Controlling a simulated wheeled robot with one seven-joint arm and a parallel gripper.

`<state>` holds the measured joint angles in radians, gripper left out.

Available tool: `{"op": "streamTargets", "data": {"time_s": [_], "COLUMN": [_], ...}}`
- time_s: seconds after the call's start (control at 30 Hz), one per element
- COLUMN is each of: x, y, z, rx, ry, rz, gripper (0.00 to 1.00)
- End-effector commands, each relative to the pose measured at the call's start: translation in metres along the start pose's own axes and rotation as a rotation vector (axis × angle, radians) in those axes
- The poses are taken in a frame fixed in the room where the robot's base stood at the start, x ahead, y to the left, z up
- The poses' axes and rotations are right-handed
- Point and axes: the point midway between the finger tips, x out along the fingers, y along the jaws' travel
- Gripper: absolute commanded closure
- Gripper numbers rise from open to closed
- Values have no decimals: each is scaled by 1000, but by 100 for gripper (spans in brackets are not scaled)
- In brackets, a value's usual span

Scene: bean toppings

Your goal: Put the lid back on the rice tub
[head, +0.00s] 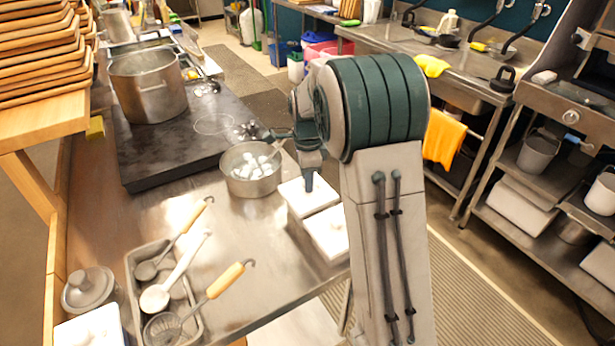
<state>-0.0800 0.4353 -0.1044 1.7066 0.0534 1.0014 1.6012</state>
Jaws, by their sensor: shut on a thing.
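A white square lid or lidded tub (306,202) is at the right edge of the steel counter, just below my gripper (309,184). A second white square one (326,240) sits in front of it, partly hidden by my arm. My gripper points down and is shut on what looks like the top of the farther white lid. The fingertips are small and mostly hidden by my wrist. I cannot tell whether the lid rests on a tub or is held above it, nor which tub holds rice.
A small pot (250,172) with white cubes stands left of my gripper. A large pot (148,85) stands on the black cooktop (170,150). A tray (133,268) holds ladles and a strainer. A grey round lid (88,290) and a white container (90,333) are at lower left.

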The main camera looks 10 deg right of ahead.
Motion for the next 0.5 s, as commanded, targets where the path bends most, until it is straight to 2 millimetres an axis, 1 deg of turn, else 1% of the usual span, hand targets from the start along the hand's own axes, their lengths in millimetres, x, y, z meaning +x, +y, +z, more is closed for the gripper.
{"op": "streamTargets", "data": {"time_s": [0.27, 0.3, 0.37, 0.5], "x": [0, 0, 0, 0], "y": [0, 0, 0, 0], "z": [0, 0, 0, 0], "rx": [0, 0, 0, 0], "ry": [0, 0, 0, 0], "rz": [0, 0, 0, 0], "gripper": [93, 62, 46, 45]}}
